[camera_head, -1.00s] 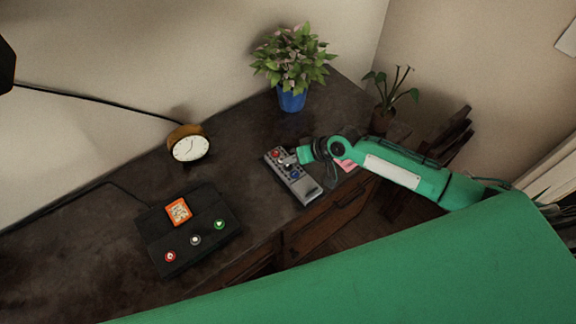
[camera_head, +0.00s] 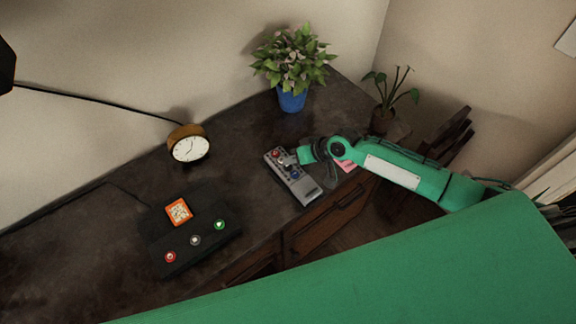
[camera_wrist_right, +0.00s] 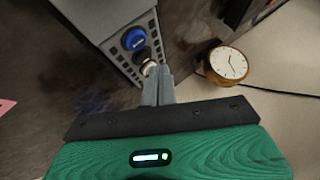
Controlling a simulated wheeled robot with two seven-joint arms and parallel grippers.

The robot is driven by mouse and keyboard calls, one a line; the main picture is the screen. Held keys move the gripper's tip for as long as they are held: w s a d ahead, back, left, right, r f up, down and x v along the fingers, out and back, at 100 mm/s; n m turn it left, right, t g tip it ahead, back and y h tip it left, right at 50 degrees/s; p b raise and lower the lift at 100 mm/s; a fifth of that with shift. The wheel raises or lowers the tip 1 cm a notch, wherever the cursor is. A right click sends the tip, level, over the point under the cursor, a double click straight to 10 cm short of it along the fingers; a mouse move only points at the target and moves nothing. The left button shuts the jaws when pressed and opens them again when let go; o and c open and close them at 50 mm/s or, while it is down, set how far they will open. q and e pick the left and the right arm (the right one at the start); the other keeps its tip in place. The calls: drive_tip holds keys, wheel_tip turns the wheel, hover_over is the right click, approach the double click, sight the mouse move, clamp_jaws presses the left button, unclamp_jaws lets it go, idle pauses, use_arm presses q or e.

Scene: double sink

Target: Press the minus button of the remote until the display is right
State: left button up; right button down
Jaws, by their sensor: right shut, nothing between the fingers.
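The grey remote (camera_head: 305,189) lies on the dark desk, with a red button (camera_head: 275,155) at its far end and a blue button (camera_head: 295,174) nearer. In the right wrist view the remote (camera_wrist_right: 112,17) shows its blue button (camera_wrist_right: 133,39) and a pale button (camera_wrist_right: 149,67). My right gripper (camera_head: 291,160) is shut and empty, its tips over the remote between the red and blue buttons. In the wrist view its fingertips (camera_wrist_right: 158,74) are at the pale button; I cannot tell whether they press it. Any minus mark is unreadable. My left gripper is not in view.
A black box (camera_head: 208,246) with an orange-framed panel (camera_head: 179,212) and red, white and green buttons sits left of the remote. A round clock (camera_head: 188,147), a blue-potted plant (camera_head: 292,99) and a smaller plant (camera_head: 382,121) stand behind. Pink paper lies beside my right arm.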

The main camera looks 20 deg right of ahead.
drive_tip(key=shift+f, duration=0.2)
idle(0.5)
drive_tip(key=shift+f, duration=0.25)
drive_tip(key=shift+f+b, duration=0.4)
drive_tip(key=shift+f, duration=0.1)
idle(0.5)
drive_tip(key=shift+r, duration=0.1)
drive_tip(key=shift+r+p, duration=0.85)
wheel_tip(320, 180, up, 5)
drive_tip(key=p, duration=0.4)
idle(0.4)
